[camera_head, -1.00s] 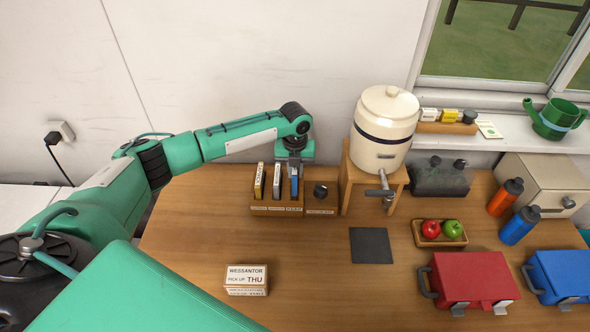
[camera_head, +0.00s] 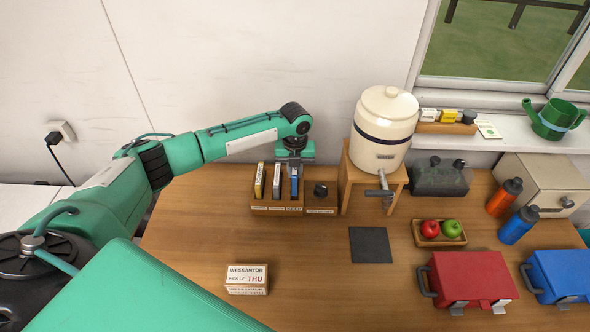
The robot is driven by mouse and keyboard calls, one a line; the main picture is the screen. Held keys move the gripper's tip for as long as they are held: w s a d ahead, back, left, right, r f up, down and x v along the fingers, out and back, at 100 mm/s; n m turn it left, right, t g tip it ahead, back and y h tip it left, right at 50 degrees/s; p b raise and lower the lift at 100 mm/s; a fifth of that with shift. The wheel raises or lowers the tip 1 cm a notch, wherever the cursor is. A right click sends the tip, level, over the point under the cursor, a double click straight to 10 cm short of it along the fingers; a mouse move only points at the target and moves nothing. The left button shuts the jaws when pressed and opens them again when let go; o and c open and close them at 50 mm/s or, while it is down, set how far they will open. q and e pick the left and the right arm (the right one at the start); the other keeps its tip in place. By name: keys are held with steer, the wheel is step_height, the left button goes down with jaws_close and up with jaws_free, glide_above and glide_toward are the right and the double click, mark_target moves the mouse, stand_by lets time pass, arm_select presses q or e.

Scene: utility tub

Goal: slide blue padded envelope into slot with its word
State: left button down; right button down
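The blue padded envelope (camera_head: 294,187) stands upright in the rightmost slot of a wooden rack (camera_head: 276,208) at the back of the table. Two other envelopes, a yellow-and-white one (camera_head: 260,181) and a grey-white one (camera_head: 276,181), stand in the slots to its left. Small word labels line the rack's front, too small to read. My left gripper (camera_head: 295,165) points down directly over the blue envelope, at its top edge. Its fingers are too small and hidden to tell whether they grip it. My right gripper is out of view.
A small wooden box with a black knob (camera_head: 320,190) adjoins the rack's right side. A cream dispenser (camera_head: 385,125) on a wooden stand is further right. A WESSANTOR THU sign (camera_head: 247,279) stands in front. The table between sign and rack is clear.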

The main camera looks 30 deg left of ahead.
arm_select(q)
steer(key=shift+f+b, duration=0.95)
steer(key=shift+f, duration=1.15)
steer(key=c, duration=1.3)
jaws_free()
step_height(320, 180, up, 13)
steer(key=b, duration=0.4)
steer(key=shift+f, duration=0.2)
steer(key=shift+r+b, duration=0.35)
steer(key=shift+r, duration=0.35)
